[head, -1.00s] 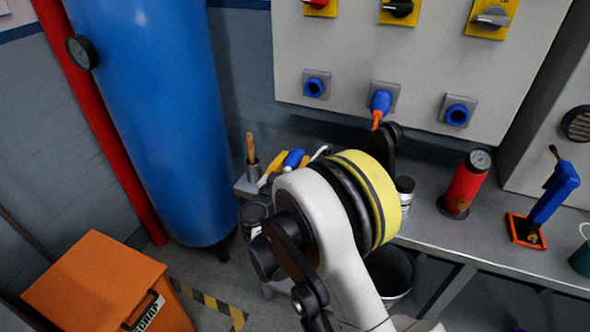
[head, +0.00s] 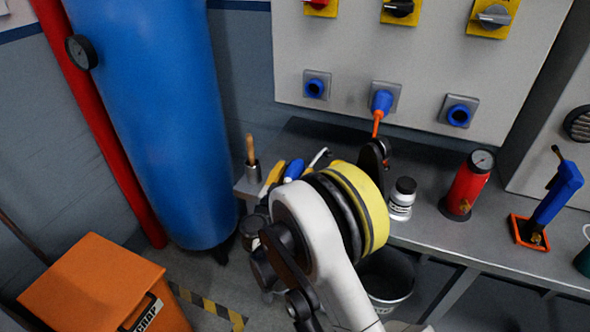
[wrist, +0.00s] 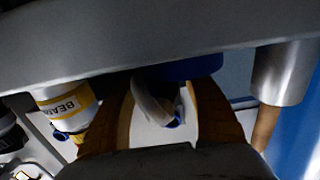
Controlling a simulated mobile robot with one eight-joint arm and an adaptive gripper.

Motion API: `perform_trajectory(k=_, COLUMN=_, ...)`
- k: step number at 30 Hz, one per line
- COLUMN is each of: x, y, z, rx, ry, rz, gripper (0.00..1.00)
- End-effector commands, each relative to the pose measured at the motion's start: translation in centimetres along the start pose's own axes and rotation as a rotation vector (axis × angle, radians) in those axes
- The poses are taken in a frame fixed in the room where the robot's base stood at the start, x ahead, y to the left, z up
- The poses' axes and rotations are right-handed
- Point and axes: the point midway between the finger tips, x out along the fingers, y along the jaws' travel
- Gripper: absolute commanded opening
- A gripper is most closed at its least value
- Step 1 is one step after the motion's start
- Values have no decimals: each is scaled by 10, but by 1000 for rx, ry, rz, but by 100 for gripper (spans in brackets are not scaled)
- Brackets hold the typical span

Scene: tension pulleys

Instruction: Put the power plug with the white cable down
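The power plug (head: 294,170) is blue, with a short run of white cable (head: 319,157) at its far right side. It is at the left end of the grey bench (head: 437,228); I cannot tell whether it touches the bench. My gripper is mostly hidden behind my arm in the head view, where one yellow finger shows left of the plug. In the wrist view, the two orange-brown fingers of my gripper (wrist: 160,90) stand on both sides of the white cable, with the blue plug (wrist: 190,68) at their tips. The gripper appears shut on the plug, though the contact is partly hidden.
A metal cup (head: 252,173) with a wooden handle stands close left of the plug. A labelled jar (head: 401,199) and a red cylinder with a gauge (head: 466,186) stand further right. A blue plug with an orange cable (head: 381,101) sits in the middle wall socket.

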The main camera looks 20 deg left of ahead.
Motion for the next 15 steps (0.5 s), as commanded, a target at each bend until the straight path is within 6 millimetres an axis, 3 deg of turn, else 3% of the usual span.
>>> perform_trajectory(k=8, x=0, y=0, z=-1, rx=0, ry=0, rz=0, gripper=61)
perform_trajectory(k=12, x=0, y=0, z=-13, rx=0, ry=0, rz=0, gripper=61)
perform_trajectory(k=15, x=-20, y=-2, z=-15, rx=0, ry=0, rz=-3, gripper=61)
